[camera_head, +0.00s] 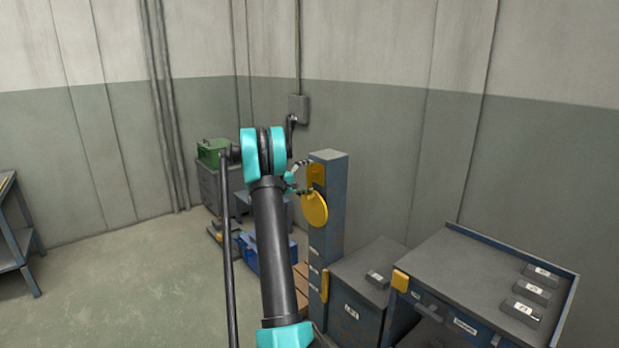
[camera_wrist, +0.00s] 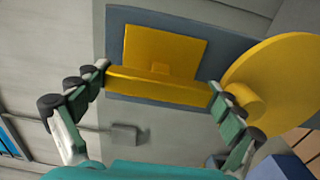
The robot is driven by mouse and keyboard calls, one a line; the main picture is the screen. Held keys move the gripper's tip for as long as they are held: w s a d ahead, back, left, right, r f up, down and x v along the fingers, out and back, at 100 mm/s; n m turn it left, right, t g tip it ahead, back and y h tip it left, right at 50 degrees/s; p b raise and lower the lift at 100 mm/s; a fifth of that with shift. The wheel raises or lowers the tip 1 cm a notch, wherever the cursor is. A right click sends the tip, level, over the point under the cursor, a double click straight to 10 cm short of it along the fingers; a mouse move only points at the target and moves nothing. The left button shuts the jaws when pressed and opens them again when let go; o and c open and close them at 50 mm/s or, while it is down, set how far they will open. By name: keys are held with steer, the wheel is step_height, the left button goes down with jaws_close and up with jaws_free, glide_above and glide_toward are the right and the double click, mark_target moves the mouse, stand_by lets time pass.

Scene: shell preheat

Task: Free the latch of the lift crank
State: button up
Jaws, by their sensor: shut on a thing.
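A grey-blue post (camera_head: 328,232) stands against the wall and carries a yellow plate (camera_head: 317,175) near its top. A round yellow disc (camera_head: 315,209), apparently the lift crank's wheel, sits below the plate. In the wrist view the plate (camera_wrist: 165,50) has a yellow bar (camera_wrist: 160,87) along its edge, apparently the latch. The disc (camera_wrist: 285,85) with its short hub is at the right there. My gripper (camera_wrist: 160,80) is shut on the bar, one fingertip at each end. In the head view my gripper (camera_head: 309,177) is at the post's upper part, partly hidden by my arm.
A grey cabinet (camera_head: 362,285) and a workbench (camera_head: 470,275) with several small labelled blocks stand right of the post. A green box (camera_head: 212,151) and a blue box (camera_head: 262,255) are behind my arm. The floor at left is clear, with a shelf (camera_head: 15,240) at the edge.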

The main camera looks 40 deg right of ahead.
steer(key=o, duration=0.8)
steer(key=a, duration=0.8)
steer(key=s+a, duration=0.1)
steer(key=a, duration=0.3)
